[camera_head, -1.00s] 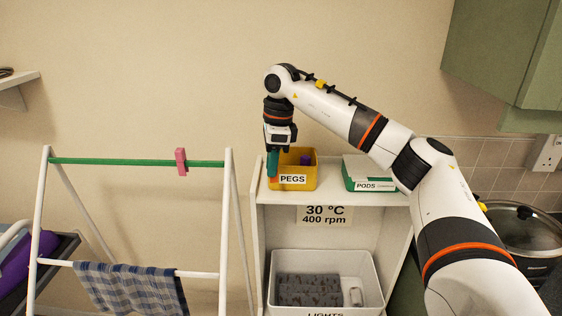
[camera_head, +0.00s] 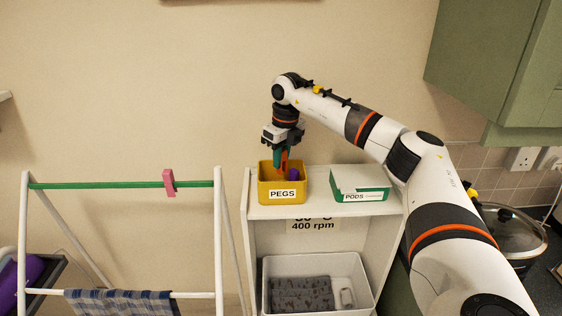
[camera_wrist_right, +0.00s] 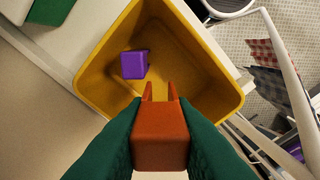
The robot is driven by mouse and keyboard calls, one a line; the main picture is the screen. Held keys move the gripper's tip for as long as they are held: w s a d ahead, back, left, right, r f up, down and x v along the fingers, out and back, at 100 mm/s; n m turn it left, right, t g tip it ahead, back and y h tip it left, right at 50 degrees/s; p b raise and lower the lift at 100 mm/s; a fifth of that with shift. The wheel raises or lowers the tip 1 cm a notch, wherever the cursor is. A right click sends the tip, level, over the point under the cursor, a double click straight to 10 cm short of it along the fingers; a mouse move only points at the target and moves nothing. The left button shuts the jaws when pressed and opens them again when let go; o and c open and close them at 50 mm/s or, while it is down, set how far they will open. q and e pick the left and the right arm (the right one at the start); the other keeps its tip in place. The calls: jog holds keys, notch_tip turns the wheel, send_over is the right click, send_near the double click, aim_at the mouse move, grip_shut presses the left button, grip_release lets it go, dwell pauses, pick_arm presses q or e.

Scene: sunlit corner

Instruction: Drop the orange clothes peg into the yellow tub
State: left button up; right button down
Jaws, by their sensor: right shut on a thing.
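The yellow tub (camera_head: 265,189), labelled PEGS, stands on top of the white shelf unit, and its rim and inside also show in the right wrist view (camera_wrist_right: 104,59). A purple peg (camera_wrist_right: 134,64) lies in it. My right gripper (camera_head: 281,160) points down over the tub. Its green fingers are shut on the orange clothes peg (camera_wrist_right: 160,135), whose prongs point into the tub opening. In the head view the orange peg (camera_head: 284,163) shows at the tub mouth; I cannot tell how deep it reaches. My left gripper is not in view.
A white and green PODS box (camera_head: 360,183) stands right of the tub. Below is a white bin (camera_head: 318,268) with grey cloth. A drying rack with a green bar (camera_head: 120,185) and pink peg (camera_head: 169,182) stands left. A green cupboard (camera_head: 500,70) hangs upper right.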

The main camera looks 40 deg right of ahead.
aim_at(281, 168)
jog(key=shift+f, duration=1.1)
jog(key=shift+f, duration=0.1)
jog(key=shift+f, duration=0.5)
jog(key=c, duration=1.3)
grip_release()
jog(key=shift+o, duration=0.2)
